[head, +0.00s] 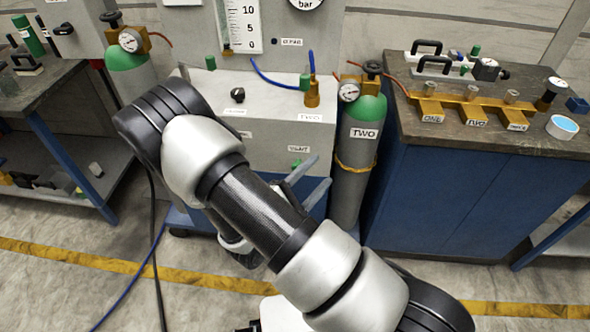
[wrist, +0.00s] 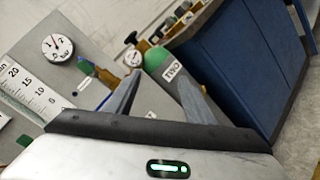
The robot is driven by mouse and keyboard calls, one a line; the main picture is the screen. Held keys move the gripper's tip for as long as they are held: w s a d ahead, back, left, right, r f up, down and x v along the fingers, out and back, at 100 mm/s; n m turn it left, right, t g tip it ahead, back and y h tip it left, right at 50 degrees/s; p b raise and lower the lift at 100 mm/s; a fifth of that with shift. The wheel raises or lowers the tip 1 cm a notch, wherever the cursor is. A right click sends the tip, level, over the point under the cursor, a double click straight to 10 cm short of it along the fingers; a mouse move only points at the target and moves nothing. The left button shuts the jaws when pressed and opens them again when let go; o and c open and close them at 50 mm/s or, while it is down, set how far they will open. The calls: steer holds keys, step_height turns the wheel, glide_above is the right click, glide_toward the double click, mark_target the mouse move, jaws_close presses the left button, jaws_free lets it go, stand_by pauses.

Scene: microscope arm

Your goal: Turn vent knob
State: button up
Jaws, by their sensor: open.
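A small green knob (head: 296,164) sits on the front of the grey cabinet (head: 262,142), just under a small label (head: 299,149) that appears to read VENT. My gripper (head: 323,168) is open and empty, its two blue-grey fingers apart in front of the cabinet, close to the knob and right of it in the head view. I cannot tell the depth gap. In the wrist view my gripper (wrist: 165,66) spreads its fingers towards the cabinet and the cylinder. The vent knob cannot be made out there; the gripper body may hide it.
Gas cylinder TWO (head: 366,140) stands right of the cabinet, with a gauge (head: 348,92) on top. A blue-sided bench (head: 450,200) is farther right. A black knob (head: 238,95) and blue hose (head: 270,78) are on the cabinet top. Another cylinder (head: 130,62) stands left.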

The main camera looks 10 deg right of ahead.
steer(key=a+f+n+t+y+b, duration=0.1)
steer(key=a+f+n+t+y, duration=0.25)
steer(key=f, duration=0.45)
steer(key=a+f+n+t+y+b, duration=0.1)
steer(key=a+f+n+t+y, duration=0.15)
steer(key=f+n+y, duration=0.35)
steer(key=shift+m+g+h, duration=0.4)
steer(key=shift+m+h, duration=0.05)
steer(key=shift+m, duration=0.3)
steer(key=x, duration=0.5)
steer(key=b+x, duration=0.1)
steer(key=x, duration=0.5)
steer(key=f+b+x, duration=0.1)
steer(key=x, duration=0.5)
steer(key=shift+a, duration=0.3)
steer(key=c, duration=1.1)
steer(key=shift+o, duration=0.2)
